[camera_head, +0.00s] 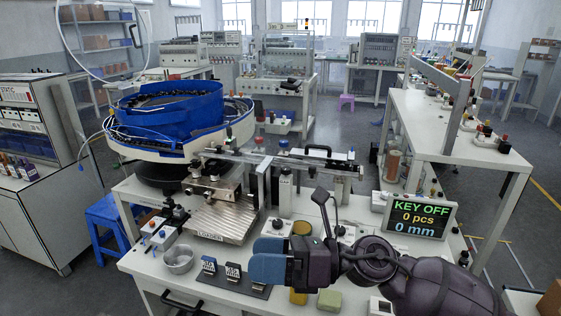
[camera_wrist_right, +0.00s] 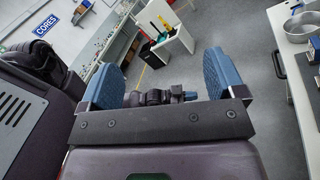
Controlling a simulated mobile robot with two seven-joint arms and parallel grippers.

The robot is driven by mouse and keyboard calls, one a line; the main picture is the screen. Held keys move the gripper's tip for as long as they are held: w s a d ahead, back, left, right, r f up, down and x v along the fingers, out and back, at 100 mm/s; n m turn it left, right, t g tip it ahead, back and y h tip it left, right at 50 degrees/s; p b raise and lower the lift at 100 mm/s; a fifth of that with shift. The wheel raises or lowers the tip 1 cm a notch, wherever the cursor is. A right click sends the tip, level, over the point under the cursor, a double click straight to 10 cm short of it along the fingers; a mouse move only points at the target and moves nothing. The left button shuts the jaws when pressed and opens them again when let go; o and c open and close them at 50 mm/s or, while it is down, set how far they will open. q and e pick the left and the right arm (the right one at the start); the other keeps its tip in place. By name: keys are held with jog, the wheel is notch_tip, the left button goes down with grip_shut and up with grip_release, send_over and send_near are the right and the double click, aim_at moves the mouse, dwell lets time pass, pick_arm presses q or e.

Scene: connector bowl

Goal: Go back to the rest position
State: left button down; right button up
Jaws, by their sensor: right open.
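My right gripper (camera_head: 268,257) shows in the head view with its blue fingers pointing left, above the front part of the white workbench (camera_head: 150,262). In the right wrist view, the two blue fingers of this gripper (camera_wrist_right: 163,80) stand wide apart with nothing held between them. The grey floor lies behind them there. The right arm comes in from the lower right of the head view. My left gripper does not show in the head view.
A blue feeder bowl (camera_head: 172,110) stands at the back of the bench. A display (camera_head: 420,215) reads KEY OFF, 0 pcs, 0 mm. A blue stool (camera_head: 104,218) stands left.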

jog(key=w+d+f+m+t+h, duration=0.3)
jog(key=w+d+m+t, duration=0.45)
jog(key=m, duration=0.75)
jog(key=w+d+f+m+t+h, duration=0.2)
jog(key=d+m+t+h, duration=0.25)
jog(key=m+t, duration=0.75)
jog(key=d+f+m+g+h, duration=0.2)
jog(key=d+f+m+h, duration=0.35)
jog(key=f+m, duration=0.35)
jog(key=s+d+f+m+g+h, duration=0.3)
jog(key=s+d+f+m, duration=0.2)
jog(key=s+f, duration=0.5)
jog(key=s+d+f+m+g+h, duration=0.3)
jog(key=s+d+f+m, duration=0.2)
jog(key=s+f, duration=0.6)
jog(key=shift+s+d+m, duration=0.4)
jog(key=shift+s+d, duration=0.6)
jog(key=shift+d, duration=0.25)
